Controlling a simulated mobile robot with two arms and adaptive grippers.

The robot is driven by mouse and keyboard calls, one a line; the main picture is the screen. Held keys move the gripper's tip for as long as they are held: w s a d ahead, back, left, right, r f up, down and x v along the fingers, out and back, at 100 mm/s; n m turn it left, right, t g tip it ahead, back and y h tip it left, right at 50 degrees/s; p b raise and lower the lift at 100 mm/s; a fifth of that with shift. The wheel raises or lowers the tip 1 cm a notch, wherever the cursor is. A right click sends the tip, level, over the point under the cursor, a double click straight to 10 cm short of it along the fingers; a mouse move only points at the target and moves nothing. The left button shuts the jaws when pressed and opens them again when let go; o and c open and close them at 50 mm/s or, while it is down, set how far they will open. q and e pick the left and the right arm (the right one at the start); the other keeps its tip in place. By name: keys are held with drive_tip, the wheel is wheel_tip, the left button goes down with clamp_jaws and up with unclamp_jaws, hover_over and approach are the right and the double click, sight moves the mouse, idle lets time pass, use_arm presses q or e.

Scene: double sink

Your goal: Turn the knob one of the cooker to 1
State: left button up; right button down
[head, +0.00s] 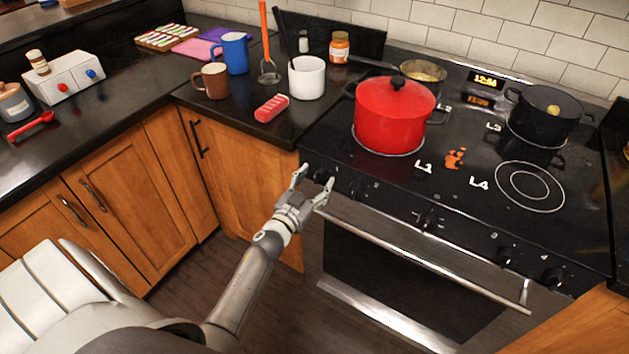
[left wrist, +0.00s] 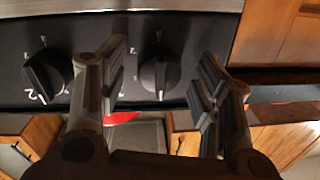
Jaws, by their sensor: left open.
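The cooker (head: 470,225) is black with a steel handle and a row of black knobs along its front. Knob one (head: 321,176) is the leftmost in the head view. My left gripper (head: 314,181) is open in front of it, one finger to each side. In the left wrist view, knob one (left wrist: 158,73) shows between the open fingers of my left gripper (left wrist: 163,72), with a visible gap on both sides. Its grip bar looks about upright in that view. Knob two (left wrist: 46,75), with a 2 beside it, lies left of the fingers. My right gripper is not in view.
The oven door handle (head: 420,255) runs below the knobs. A red pot (head: 390,118), a pan (head: 418,73) and a black pot (head: 545,115) stand on the hob.

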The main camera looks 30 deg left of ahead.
use_arm(q)
drive_tip(key=shift+w, duration=0.1)
drive_tip(key=c, duration=1)
drive_tip(key=shift+m, duration=0.4)
drive_tip(key=m+b, duration=0.1)
drive_tip(key=m, duration=0.1)
drive_tip(key=shift+f+m+b, duration=0.15)
drive_tip(key=shift+m+b, duration=0.2)
drive_tip(key=shift+m, duration=0.05)
drive_tip(key=m+b, duration=0.1)
drive_tip(key=m, duration=0.1)
drive_tip(key=shift+a+m, duration=0.1)
drive_tip(key=shift+m, duration=0.3)
drive_tip(key=m+b, duration=0.1)
drive_tip(key=m, duration=0.2)
drive_tip(key=m+b, duration=0.1)
drive_tip(key=m, duration=0.1)
drive_tip(key=shift+m+t+h, duration=0.3)
drive_tip(key=shift+m, duration=0.1)
